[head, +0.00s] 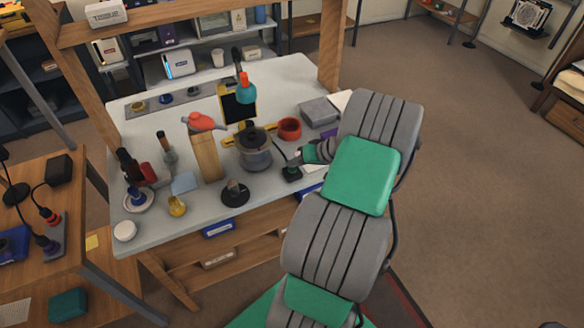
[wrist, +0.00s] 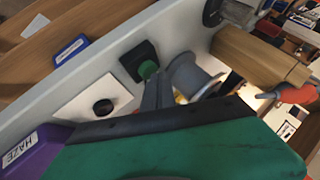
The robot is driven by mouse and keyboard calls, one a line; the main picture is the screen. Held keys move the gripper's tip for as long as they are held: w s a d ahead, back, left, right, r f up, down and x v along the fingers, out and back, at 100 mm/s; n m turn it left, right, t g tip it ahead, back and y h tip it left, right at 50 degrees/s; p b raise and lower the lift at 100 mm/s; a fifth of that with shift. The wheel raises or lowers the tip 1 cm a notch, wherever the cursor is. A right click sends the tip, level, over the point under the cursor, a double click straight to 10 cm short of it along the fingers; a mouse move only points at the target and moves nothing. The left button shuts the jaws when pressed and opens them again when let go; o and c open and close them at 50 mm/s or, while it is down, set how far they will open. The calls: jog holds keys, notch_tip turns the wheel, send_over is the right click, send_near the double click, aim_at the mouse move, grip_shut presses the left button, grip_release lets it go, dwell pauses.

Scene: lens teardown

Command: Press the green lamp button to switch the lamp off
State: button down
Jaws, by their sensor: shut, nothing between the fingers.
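The green lamp button (wrist: 149,70) sits on a dark square base (wrist: 138,58) near the table's front edge in the wrist view. In the head view the dark base (head: 291,174) shows just below my gripper (head: 294,160). My gripper is shut and empty. In the wrist view its grey fingertips (wrist: 152,82) are right at the button and overlap its lower part; I cannot tell whether they touch it. A teal lamp head (head: 246,93) with an orange part stands at the back of the table. I cannot tell whether it is lit.
A glass pot (head: 257,160), a red bowl (head: 289,129), a wooden block (head: 206,158) and a black stand (head: 235,194) stand around the button. In the wrist view a purple box (wrist: 28,158) and a white plate (wrist: 92,98) with a black knob lie left of my fingers.

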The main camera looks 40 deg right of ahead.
aim_at(295, 170)
jog(key=shift+r, duration=0.3)
notch_tip(295, 170, up, 6)
jog(key=p, duration=0.4)
jog(key=shift+f, duration=0.1)
dwell(1.2)
